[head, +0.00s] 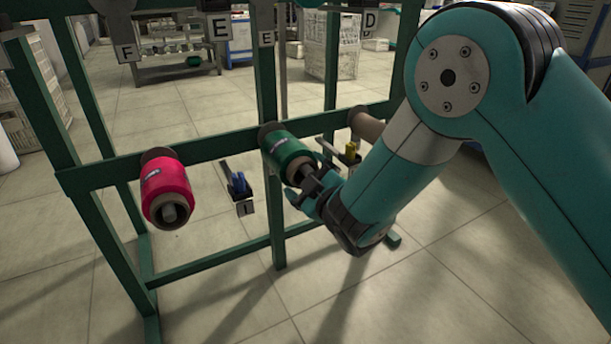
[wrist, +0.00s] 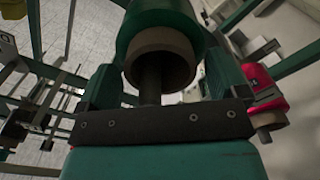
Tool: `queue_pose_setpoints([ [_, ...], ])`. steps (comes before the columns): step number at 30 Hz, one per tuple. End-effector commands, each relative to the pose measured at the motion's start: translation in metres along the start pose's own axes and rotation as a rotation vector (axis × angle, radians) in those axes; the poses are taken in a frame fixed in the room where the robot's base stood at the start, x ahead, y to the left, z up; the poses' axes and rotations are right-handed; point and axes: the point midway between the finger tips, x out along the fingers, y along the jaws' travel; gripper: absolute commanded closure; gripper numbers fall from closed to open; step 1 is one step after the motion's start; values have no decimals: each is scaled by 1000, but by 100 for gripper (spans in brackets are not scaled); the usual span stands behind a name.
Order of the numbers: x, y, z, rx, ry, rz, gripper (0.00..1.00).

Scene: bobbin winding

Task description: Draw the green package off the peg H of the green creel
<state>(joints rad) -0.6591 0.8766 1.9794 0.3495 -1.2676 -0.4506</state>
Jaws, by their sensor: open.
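The green package (head: 287,150) sits on a peg of the green creel (head: 215,147), on its middle rail. Its near end faces my gripper (head: 312,188), with the brown core tube showing. The package also fills the top of the wrist view (wrist: 162,22), with its core end (wrist: 160,62) and a dark peg (wrist: 151,88) inside it. My gripper (wrist: 168,78) is open, its two fingers on either side of the core end. Whether either finger touches it I cannot tell. No H label is readable; it may be hidden.
A pink package (head: 167,186) hangs on the same rail to the left; it also shows at right in the wrist view (wrist: 264,90). A bare brown tube (head: 367,124) is to the right. A blue-tipped fitting (head: 238,184) labelled I hangs between the packages.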

Motion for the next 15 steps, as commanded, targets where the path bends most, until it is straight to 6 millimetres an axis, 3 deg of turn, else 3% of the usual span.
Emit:
queue_pose_setpoints([
  [3,0,0,0,0,0,0,8],
  [9,0,-1,-1,0,2,-1,54],
  [15,1,1,-5,0,5,0,57],
])
